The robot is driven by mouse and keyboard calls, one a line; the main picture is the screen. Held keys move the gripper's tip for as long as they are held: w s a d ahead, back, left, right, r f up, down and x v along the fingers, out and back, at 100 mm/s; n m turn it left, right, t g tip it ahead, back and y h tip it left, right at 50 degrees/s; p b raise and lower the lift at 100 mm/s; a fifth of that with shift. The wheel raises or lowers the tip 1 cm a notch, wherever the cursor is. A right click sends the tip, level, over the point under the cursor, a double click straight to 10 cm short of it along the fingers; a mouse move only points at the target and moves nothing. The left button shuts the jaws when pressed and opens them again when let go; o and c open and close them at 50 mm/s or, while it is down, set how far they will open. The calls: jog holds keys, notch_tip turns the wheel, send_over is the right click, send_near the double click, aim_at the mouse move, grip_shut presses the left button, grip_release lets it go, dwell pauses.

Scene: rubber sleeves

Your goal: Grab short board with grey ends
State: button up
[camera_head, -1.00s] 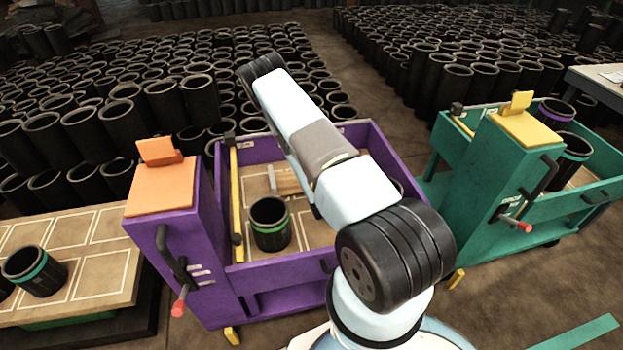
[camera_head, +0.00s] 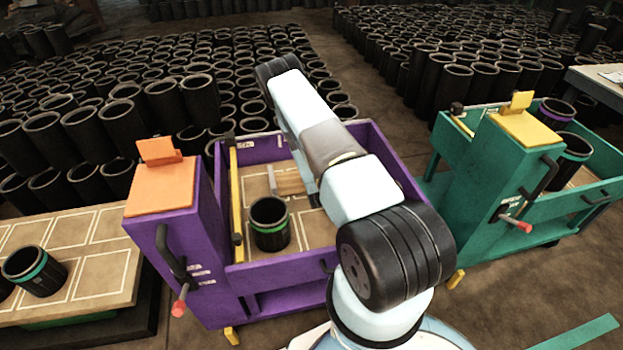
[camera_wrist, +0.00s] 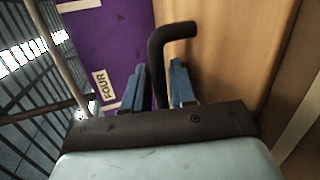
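The short board (camera_head: 290,182) lies on the tan floor of the purple cart, partly behind my arm in the head view. One grey end (camera_head: 271,180) shows; its other end is hidden. My gripper (camera_wrist: 160,75) shows in the wrist view as two blue fingers standing apart. A black bent handle (camera_wrist: 176,31) appears in the gap between them; I cannot tell whether they touch it. No grey-ended board can be made out clearly in the wrist view. In the head view my arm hides the gripper.
A black sleeve with a green band (camera_head: 270,224) stands in the purple cart (camera_head: 290,270), near the board. A purple panel marked FOUR (camera_wrist: 104,35) and a tan surface (camera_wrist: 235,50) are close to my gripper. A green cart (camera_head: 475,215) stands right.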

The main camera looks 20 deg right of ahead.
grip_shut()
jog(key=shift+r, duration=0.15)
